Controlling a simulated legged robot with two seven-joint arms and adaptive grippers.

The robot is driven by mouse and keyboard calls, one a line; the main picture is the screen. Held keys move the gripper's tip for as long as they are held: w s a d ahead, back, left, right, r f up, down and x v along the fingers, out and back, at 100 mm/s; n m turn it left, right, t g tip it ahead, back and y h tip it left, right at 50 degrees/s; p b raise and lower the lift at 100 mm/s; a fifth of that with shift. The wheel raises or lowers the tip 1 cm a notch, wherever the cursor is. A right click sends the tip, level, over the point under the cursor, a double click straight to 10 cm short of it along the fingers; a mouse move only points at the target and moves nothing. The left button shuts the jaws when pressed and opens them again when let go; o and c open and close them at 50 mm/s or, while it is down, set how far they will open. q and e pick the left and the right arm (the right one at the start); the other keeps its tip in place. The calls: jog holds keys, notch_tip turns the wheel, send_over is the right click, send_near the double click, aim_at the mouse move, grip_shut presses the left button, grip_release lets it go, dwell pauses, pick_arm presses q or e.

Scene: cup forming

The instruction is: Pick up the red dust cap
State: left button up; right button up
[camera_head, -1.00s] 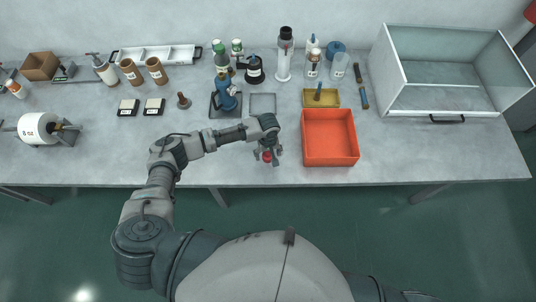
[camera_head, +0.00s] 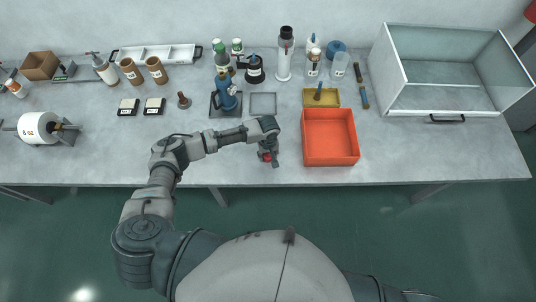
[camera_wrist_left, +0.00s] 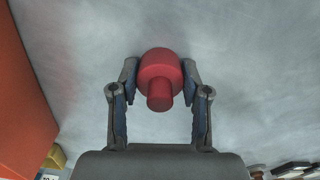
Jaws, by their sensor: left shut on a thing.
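The red dust cap (camera_head: 267,157) is at the front of the bench, left of the orange bin. In the left wrist view the cap (camera_wrist_left: 160,72) shows a wide round body with a narrower stem toward the camera. My left gripper (camera_head: 267,158) is around it, and in the wrist view its fingers (camera_wrist_left: 160,78) press on the cap from both sides. The cap looks to be at or very near the bench top; I cannot tell whether it touches. My right gripper is not in view.
The orange bin (camera_head: 330,160) stands just right of the gripper. A grey square tray (camera_head: 263,113) and a blue device (camera_head: 226,95) lie behind the arm. A yellow tray (camera_head: 334,98) and a large clear-fronted box (camera_head: 448,102) are farther right. The bench front edge is close.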

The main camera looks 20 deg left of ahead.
pick_arm(q)
jog(key=shift+r, duration=0.7)
jog(key=shift+s+r, duration=0.25)
jog(key=shift+r, duration=0.75)
jog(key=s+d+r, duration=0.1)
jog(key=s, duration=1.4)
jog(key=shift+s+r+b, duration=0.25)
jog(key=shift+b, duration=0.2)
